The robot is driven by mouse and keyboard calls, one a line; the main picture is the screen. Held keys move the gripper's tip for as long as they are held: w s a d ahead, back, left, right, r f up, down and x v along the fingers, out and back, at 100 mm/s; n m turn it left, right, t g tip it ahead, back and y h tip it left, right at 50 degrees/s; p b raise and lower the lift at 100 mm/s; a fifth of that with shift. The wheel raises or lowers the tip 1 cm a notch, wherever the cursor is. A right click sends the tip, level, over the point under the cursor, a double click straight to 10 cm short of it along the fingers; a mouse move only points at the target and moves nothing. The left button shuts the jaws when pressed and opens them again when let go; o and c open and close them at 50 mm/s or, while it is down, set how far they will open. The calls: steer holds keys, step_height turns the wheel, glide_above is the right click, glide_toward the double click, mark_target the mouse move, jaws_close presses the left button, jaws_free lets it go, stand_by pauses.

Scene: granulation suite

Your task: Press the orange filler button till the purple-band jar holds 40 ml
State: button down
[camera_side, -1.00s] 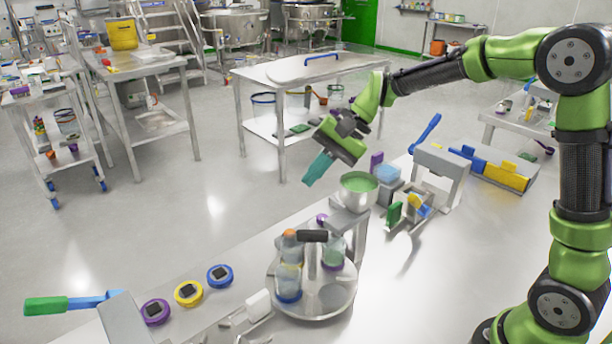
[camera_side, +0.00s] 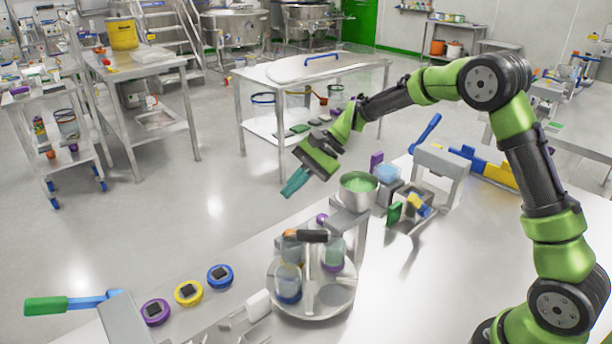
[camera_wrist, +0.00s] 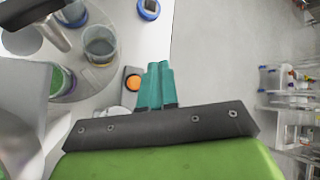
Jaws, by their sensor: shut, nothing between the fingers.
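The orange filler button (camera_wrist: 133,83) sits on a dark base in the wrist view, left of my fingertips. In the side view a bit of orange (camera_side: 290,233), probably the button, shows behind the jars. The purple-band jar (camera_side: 334,254) stands on the round steel turntable (camera_side: 313,304), on its right side. In the wrist view this jar (camera_wrist: 61,80) appears at the left, partly hidden, with green inside. I cannot read its level. My gripper (camera_side: 294,184) is shut and empty, its teal fingers in the air above the button's area. The fingers also show in the wrist view (camera_wrist: 160,76).
A steel hopper (camera_side: 359,189) with green contents stands behind the turntable. A blue-band jar (camera_side: 288,284) stands on the turntable, beside a black-handled post (camera_side: 312,236). Purple, yellow and blue round pieces (camera_side: 189,292) lie left. The bench's far edge is close to the button.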

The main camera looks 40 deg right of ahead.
mark_target(294, 231)
steer(key=shift+f, duration=4.2)
steer(key=shift+f, duration=0.4)
steer(key=shift+f, duration=0.5)
steer(key=shift+r, duration=0.95)
steer(key=shift+r, duration=0.1)
steer(key=shift+r, duration=2.4)
